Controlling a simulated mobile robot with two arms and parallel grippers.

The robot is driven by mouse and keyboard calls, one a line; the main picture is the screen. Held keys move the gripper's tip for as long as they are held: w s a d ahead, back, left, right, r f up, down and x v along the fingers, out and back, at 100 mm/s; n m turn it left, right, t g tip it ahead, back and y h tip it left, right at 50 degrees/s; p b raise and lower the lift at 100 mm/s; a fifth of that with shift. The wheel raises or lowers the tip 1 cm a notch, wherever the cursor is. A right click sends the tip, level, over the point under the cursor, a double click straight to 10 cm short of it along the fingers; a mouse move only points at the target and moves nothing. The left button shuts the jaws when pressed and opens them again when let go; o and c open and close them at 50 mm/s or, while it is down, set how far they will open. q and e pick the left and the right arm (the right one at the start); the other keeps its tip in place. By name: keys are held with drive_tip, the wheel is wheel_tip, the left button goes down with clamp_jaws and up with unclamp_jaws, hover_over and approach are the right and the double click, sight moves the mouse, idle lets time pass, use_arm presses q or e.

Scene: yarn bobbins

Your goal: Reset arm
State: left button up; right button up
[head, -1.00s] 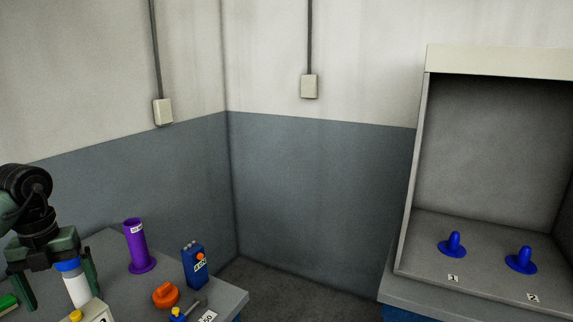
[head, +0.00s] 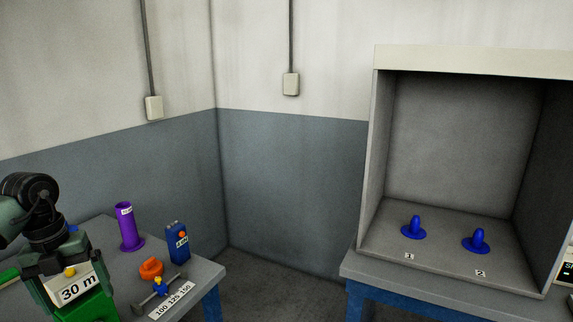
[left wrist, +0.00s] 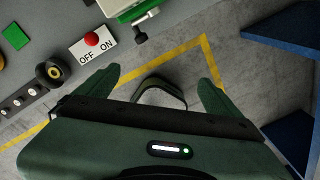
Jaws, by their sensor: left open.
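My left gripper (head: 60,275) hangs at the lower left of the head view, over the near part of the grey table (head: 205,275). Its fingers are spread, and it partly covers a green device with a white "30 m" label (head: 78,289). In the left wrist view the open fingers (left wrist: 158,88) point toward the floor, with a dark green loop-shaped part (left wrist: 160,92) showing between them; I cannot tell what it belongs to. No held object shows. My right gripper is in neither view.
The table holds a purple spool (head: 128,228), a blue device (head: 177,243), an orange knob (head: 151,269) and a number strip (head: 172,300). At right, a grey booth (head: 371,170) holds two blue pegs (head: 414,227). Yellow floor lines (left wrist: 180,55) show in the wrist view.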

use_arm(q)
drive_tip(key=w+d+f+n+t+h, duration=0.1)
drive_tip(key=w+d+f+h, duration=0.2)
drive_tip(key=d+f+h, duration=0.45)
drive_tip(key=w+d+f+t+h, duration=0.1)
drive_tip(key=w+d+f+h, duration=0.3)
drive_tip(key=d+f, duration=0.65)
drive_tip(key=w+d+f+n+t+y, duration=0.1)
drive_tip(key=d+f+n+t+y, duration=0.15)
drive_tip(key=f+n+t, duration=0.85)
drive_tip(key=s+a+f+n+g+y, duration=0.2)
drive_tip(key=s+a+f+n+y, duration=0.3)
drive_tip(key=s+f, duration=0.6)
drive_tip(key=s+f+n+g+y, duration=0.25)
drive_tip(key=s+f+n, duration=0.5)
drive_tip(key=f, duration=0.85)
drive_tip(key=s+d+f+n+g, duration=0.1)
drive_tip(key=s+f, duration=0.3)
drive_tip(key=s, duration=0.7)
drive_tip(key=s+d+f+n+g+y, duration=0.1)
drive_tip(key=s+f+g, duration=0.3)
drive_tip(key=s, duration=0.7)
drive_tip(key=s+d+f+n+g+y, duration=0.1)
drive_tip(key=s+f+n+g, duration=0.1)
drive_tip(key=s, duration=1)
drive_tip(key=shift+f+g, duration=0.35)
drive_tip(key=shift+f, duration=0.55)
